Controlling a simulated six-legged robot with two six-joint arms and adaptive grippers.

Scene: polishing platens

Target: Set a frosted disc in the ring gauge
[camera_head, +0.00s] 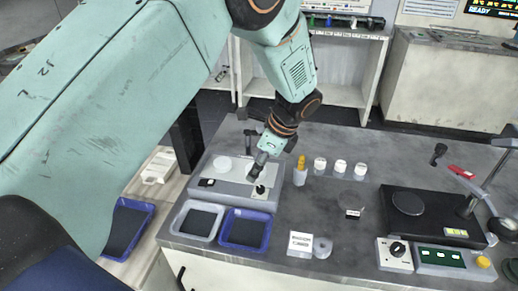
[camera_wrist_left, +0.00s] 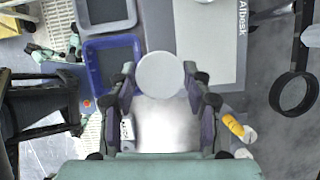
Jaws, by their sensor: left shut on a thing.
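My left gripper (camera_head: 262,165) is low over the grey polishing unit (camera_head: 236,190) on the bench. In the left wrist view its two fingers (camera_wrist_left: 164,98) are shut on a pale round frosted disc (camera_wrist_left: 160,75). My right gripper is not in view.
A pale tray (camera_head: 183,231) and a blue tray (camera_head: 225,241) sit at the front left. A yellow-tipped bottle (camera_head: 300,173) and several white-capped jars (camera_head: 340,167) stand right of the gripper. A black instrument (camera_head: 430,225) fills the right. The bench middle is mostly clear.

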